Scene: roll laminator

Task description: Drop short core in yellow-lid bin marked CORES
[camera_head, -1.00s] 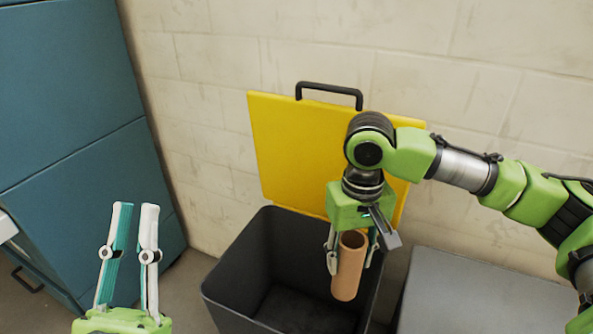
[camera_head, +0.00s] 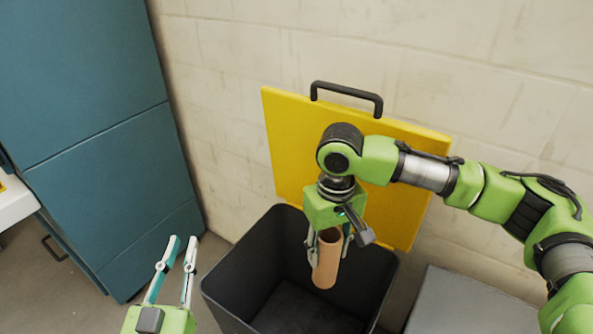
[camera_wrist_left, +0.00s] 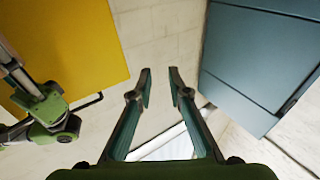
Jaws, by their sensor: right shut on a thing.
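The short core (camera_head: 327,260) is a brown cardboard tube. My right gripper (camera_head: 329,244) is shut on its upper part and holds it nearly upright over the opening of the dark bin (camera_head: 243,264). The bin's yellow lid (camera_head: 290,140) stands open against the wall, with a black handle on top. No CORES marking can be read from here. My left gripper (camera_head: 178,248) is empty, its fingers apart, left of the bin. Its fingers also show apart in the left wrist view (camera_wrist_left: 160,85), where the yellow lid (camera_wrist_left: 75,50) is at the upper left.
A grey flat-topped box (camera_head: 465,305) stands right of the bin. A blue cabinet (camera_head: 90,130) stands at the left, with a white surface (camera_head: 14,203) beside it. A pale block wall (camera_head: 500,90) closes off the back.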

